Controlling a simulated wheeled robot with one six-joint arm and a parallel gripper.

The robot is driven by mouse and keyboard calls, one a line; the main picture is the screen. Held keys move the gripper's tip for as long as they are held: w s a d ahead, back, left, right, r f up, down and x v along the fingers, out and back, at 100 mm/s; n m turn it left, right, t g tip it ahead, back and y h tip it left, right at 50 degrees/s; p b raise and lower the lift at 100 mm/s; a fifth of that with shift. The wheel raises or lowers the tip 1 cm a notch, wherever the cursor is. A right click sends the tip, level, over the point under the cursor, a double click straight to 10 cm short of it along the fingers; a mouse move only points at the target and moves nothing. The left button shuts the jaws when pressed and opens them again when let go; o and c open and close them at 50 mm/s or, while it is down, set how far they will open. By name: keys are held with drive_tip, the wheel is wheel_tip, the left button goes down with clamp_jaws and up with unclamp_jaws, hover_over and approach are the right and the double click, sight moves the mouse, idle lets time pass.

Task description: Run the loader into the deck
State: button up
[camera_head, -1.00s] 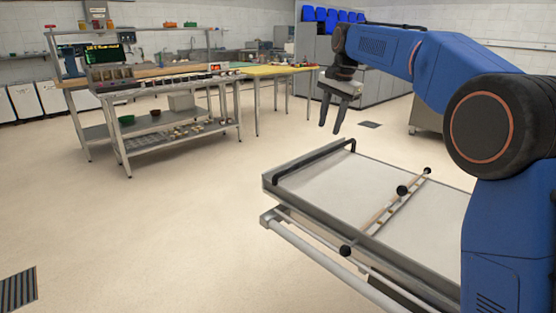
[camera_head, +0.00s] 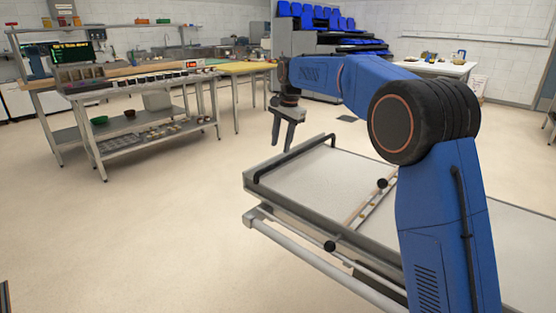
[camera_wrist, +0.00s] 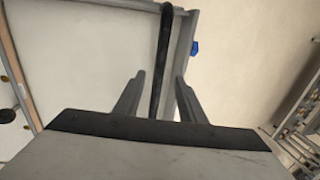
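The loader (camera_head: 300,183) is a long flat pale bed in a grey frame, beside my arm. A black bar handle (camera_head: 297,152) runs across its far end. A crosspiece (camera_head: 362,210) with round black knobs lies across the bed. My gripper (camera_head: 281,147) is open and empty, pointing down close to the handle. In the wrist view the handle (camera_wrist: 162,55) passes between the two fingers of my gripper (camera_wrist: 160,76), apart from both as seen there. Its height relative to the fingertips is hard to tell. No deck oven mouth is clearly in view.
A steel work table (camera_head: 140,90) with shelves and trays stands at the left. A white table (camera_head: 440,68) is at the back right. The floor (camera_head: 130,230) left of the loader is clear.

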sight(278, 161)
drive_tip(key=f, duration=0.5)
drive_tip(key=w+a+f, duration=0.1)
drive_tip(key=f, duration=0.1)
drive_tip(key=shift+f, duration=0.25)
drive_tip(key=shift+c, duration=0.6)
clamp_jaws()
